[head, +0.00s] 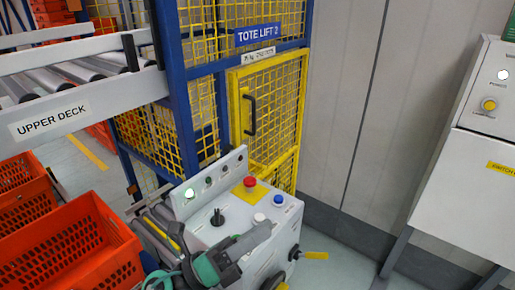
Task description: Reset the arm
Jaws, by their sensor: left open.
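My left arm comes in at the bottom with grey and teal links, in front of the control box. My left gripper (300,271) is at the bottom centre, by the lower right side of the box. Its two dark fingers with yellow tips are spread apart, and nothing shows between them. The lower finger is partly cut off by the picture's edge. My right gripper is not in view.
The white control box (222,205) has a red button (250,182), other buttons and a black knob. Behind it stands the yellow mesh tote lift door (270,110). Orange totes (75,250) are at left, below the upper deck (85,105). A white cabinet (465,190) stands right.

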